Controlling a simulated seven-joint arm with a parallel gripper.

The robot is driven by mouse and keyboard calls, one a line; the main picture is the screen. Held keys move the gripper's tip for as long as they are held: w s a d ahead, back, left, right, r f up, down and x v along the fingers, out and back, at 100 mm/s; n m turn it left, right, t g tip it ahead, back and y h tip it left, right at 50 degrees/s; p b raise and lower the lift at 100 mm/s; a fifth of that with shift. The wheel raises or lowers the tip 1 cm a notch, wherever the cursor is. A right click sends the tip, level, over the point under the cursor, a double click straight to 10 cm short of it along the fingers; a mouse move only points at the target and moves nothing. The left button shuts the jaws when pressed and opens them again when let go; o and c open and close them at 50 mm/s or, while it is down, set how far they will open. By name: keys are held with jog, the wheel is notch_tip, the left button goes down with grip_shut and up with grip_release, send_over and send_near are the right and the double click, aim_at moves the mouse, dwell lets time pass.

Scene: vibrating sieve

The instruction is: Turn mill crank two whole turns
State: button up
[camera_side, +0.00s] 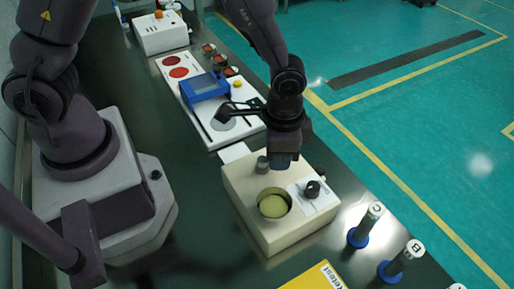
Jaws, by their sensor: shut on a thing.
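My gripper (284,164) points down at the back right edge of a cream box (248,213). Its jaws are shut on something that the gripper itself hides. A short grey cylinder (262,166) stands on the box just left of the jaws; I cannot tell whether they touch. I cannot make out a mill crank with certainty. The box has a round metal bowl (274,204) with yellowish contents in its top. A black knob (313,188) sits on a light panel to the bowl's right.
A white board with a blue-framed device (205,88) lies behind the gripper, with small red-topped jars (209,49) beyond. A white box (161,33) stands at the far end. Blue-based cylinders (366,226) and a yellow card (317,278) are in front.

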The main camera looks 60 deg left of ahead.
jog(key=shift+w+d+r, duration=0.15)
jog(key=shift+w+d, duration=0.05)
jog(key=shift+d, duration=0.1)
jog(key=shift+s+d, duration=0.55)
